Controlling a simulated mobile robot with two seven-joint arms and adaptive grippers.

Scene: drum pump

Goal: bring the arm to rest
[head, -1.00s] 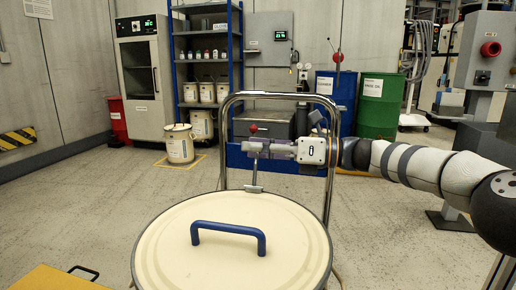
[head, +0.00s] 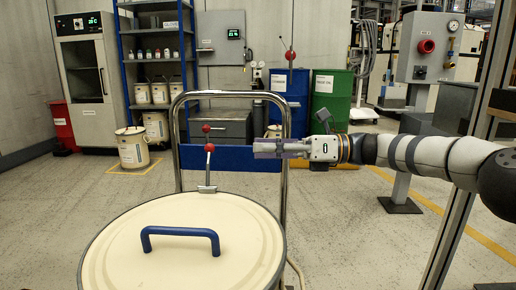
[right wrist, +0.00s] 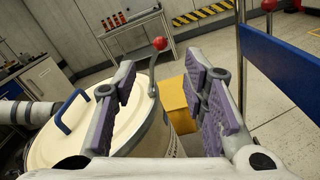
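My right gripper (head: 256,148) hangs in the air behind the cream drum (head: 185,250), right of its upright lever (head: 209,170). A clear gap parts its fingertips from the lever's red knob (head: 209,147). In the right wrist view the gripper (right wrist: 165,100) has its purple-padded fingers wide apart with nothing between them. The lever's red knob (right wrist: 160,43) shows beyond the fingers there. The drum's lid carries a blue handle (head: 180,236). The right arm stretches in from the right. My left gripper is not in view.
A chrome tube frame (head: 284,190) stands behind the drum, close to the right gripper. A metal post (head: 452,235) rises at the right, near the right arm. Blue (head: 290,88) and green (head: 331,95) drums stand farther back.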

